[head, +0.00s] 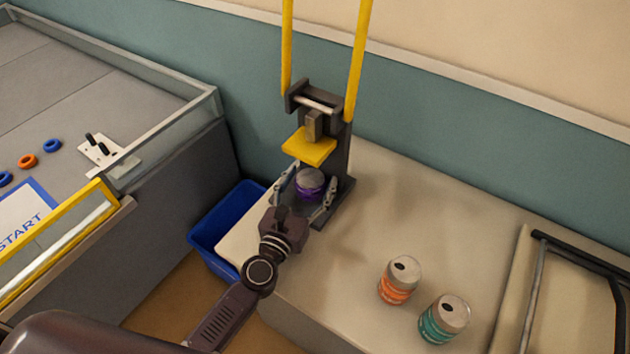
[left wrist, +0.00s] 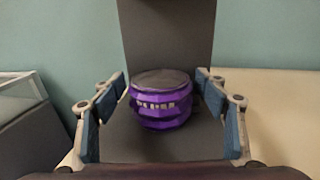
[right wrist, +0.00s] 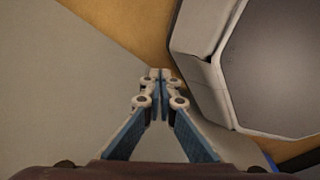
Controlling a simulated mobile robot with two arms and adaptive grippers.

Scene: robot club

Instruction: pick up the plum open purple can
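The purple can (head: 309,184) stands on the dark base of a can crusher (head: 338,190). It looks short and crumpled, with a grey top; I cannot make out an opening in it. In the left wrist view the can (left wrist: 162,105) sits between the fingers of my left gripper (left wrist: 160,82). That gripper (head: 312,178) is open, a finger on each side of the can, with small gaps showing. My right gripper (right wrist: 160,78) is shut and empty, its fingertips together; it is not seen in the head view.
The crusher's yellow plate (head: 309,146) hangs above the can, with two yellow bars rising from the top. An orange can (head: 398,281) and a teal can (head: 444,320) stand nearer on the table (head: 345,265). A blue bin (head: 216,223) is left of the table.

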